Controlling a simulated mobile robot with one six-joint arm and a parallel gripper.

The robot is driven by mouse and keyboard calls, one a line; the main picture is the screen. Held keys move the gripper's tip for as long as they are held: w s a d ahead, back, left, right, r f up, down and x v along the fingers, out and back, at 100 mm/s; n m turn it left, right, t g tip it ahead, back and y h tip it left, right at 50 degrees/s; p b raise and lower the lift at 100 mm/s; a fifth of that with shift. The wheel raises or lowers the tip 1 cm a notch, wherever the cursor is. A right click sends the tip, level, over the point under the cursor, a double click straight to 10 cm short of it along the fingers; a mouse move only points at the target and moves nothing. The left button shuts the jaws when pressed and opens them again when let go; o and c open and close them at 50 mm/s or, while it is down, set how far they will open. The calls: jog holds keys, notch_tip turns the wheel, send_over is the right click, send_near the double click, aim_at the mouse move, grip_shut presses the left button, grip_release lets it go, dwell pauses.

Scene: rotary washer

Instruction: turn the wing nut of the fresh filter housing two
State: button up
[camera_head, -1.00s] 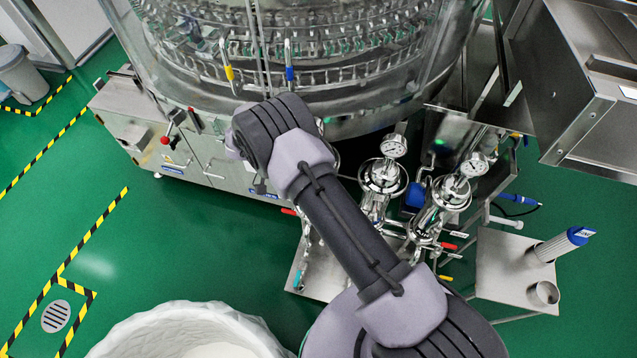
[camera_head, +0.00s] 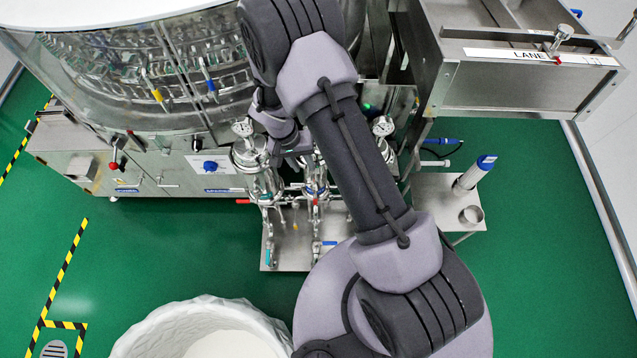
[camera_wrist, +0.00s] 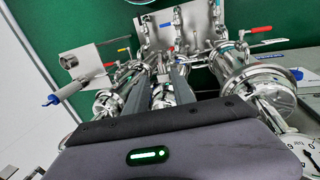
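Polished steel filter housings with pressure gauges stand on a steel plate. In the head view, the left housing (camera_head: 252,155) is clear to see and another (camera_head: 385,148) is partly behind my arm. The wrist view shows a large housing with a clamped rim (camera_wrist: 258,85) at right and a smaller one (camera_wrist: 110,102) at left. I cannot tell which is the fresh one, and no wing nut can be made out. My gripper (camera_wrist: 158,78) points down among the housings. Its two dark fingers are apart, with steel fittings visible between them. In the head view my arm mostly hides it.
The large round washer (camera_head: 130,90) stands behind the housings. A steel side table (camera_head: 435,190) carries a blue-capped cylinder (camera_head: 474,174) and a cup (camera_head: 471,214). A steel chute (camera_head: 520,85) is at upper right. A white tub (camera_head: 130,340) stands in front. Valves and pipes crowd the plate (camera_head: 290,258).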

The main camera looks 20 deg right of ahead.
aim_at(315, 185)
jog(key=b+x, duration=0.2)
jog(key=x, duration=1.2)
jog(key=shift+w+b, duration=0.1)
jog(key=shift+b, duration=0.3)
grip_shut()
